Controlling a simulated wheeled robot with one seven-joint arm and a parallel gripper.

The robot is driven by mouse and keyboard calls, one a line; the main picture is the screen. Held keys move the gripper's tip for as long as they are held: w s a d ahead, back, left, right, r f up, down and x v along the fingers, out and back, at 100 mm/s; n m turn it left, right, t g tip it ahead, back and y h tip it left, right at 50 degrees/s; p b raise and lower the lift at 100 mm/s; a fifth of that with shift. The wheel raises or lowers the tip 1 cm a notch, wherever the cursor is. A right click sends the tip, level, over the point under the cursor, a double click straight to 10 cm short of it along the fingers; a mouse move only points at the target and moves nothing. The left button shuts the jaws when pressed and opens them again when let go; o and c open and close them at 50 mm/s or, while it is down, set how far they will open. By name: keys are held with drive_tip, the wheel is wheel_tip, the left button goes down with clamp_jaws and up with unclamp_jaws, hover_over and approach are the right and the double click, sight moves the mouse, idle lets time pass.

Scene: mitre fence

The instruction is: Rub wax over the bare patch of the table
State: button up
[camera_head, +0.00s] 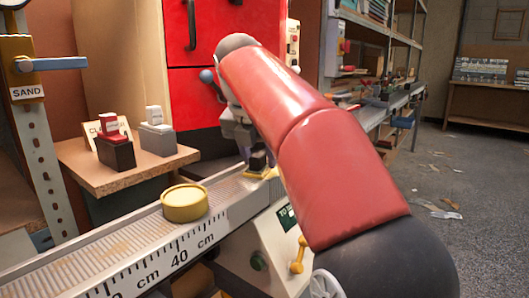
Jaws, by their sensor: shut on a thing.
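The long grey metal table (130,238) has a ribbed top and a cm scale on its front edge. Tan, dull-looking stains show on its near left part; I cannot tell for sure which area is the bare patch. A round yellow tin (185,203) sits on the table, left of my gripper. My gripper (258,164) points down over the far part of the table, shut on a small yellowish piece (262,174) low at its fingertips. I cannot tell whether that piece touches the top. My red arm hides the table beyond.
A wooden shelf (128,172) behind the table holds a black block with a red top (114,146) and a grey block (157,136). An upright labelled SAND (27,92) with a blue lever stands at left. A red cabinet (200,95) stands behind my gripper.

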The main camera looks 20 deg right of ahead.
drive_tip(key=shift+s+a+f, duration=0.2)
drive_tip(key=shift+s+a, duration=0.3)
drive_tip(key=shift+a, duration=0.3)
wheel_tip(320, 180, up, 7)
drive_tip(key=shift+w+f, duration=0.1)
drive_tip(key=shift+f, duration=0.05)
drive_tip(key=shift+r, duration=0.2)
